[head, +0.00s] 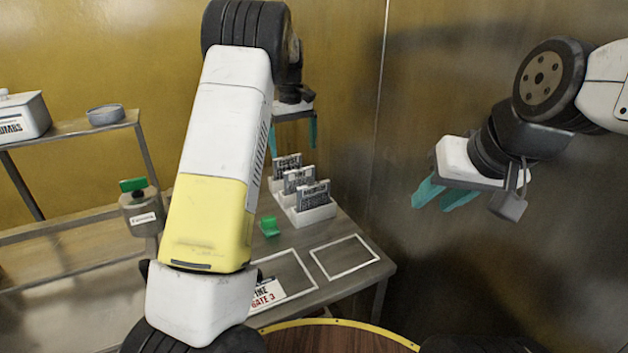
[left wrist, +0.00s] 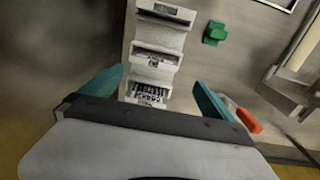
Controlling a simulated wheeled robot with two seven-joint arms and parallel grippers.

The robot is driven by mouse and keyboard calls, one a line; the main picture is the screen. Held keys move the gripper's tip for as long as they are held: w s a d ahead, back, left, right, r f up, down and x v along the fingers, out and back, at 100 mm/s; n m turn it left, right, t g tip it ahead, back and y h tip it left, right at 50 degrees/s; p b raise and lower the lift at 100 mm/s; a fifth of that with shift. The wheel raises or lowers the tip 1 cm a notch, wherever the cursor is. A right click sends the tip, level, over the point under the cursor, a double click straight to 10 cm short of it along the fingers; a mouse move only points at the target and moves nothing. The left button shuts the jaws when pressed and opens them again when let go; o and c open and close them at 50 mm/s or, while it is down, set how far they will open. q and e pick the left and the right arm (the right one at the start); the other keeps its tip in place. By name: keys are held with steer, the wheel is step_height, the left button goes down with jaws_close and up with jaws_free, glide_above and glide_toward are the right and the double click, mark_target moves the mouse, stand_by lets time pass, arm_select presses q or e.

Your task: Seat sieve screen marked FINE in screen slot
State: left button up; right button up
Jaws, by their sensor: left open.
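Three dark-faced sieve screens with pale top edges (head: 287,165) (head: 299,178) (head: 313,194) stand in a row in a white rack (head: 318,215) on the table. Their markings are too small to read, so I cannot tell which is FINE. My left gripper (head: 294,132) is open and empty, pointing down above the far end of the rack. In the left wrist view, the rack and screens (left wrist: 148,93) show between and beyond its fingers (left wrist: 159,77). My right gripper (head: 442,198) is open and empty in the air at right. I cannot make out the screen slot; my left arm hides part of the table.
A sign reading GATE 3 (head: 268,295) lies near white outlines (head: 345,257) on the table. A green piece (head: 269,226) sits beside the rack. A green-topped post (head: 140,208) and a shelf with a grey dish (head: 105,115) stand left.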

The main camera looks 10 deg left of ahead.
mark_target(299, 170)
arm_select(q)
steer(key=shift+w+d+f, duration=0.45)
steer(key=shift+f, duration=0.2)
steer(key=f, duration=0.7)
steer(key=shift+s+d+f, duration=0.1)
steer(key=shift+d+f, duration=0.15)
steer(key=shift+f, duration=0.1)
steer(key=c, duration=1.6)
steer(key=shift+r, duration=0.15)
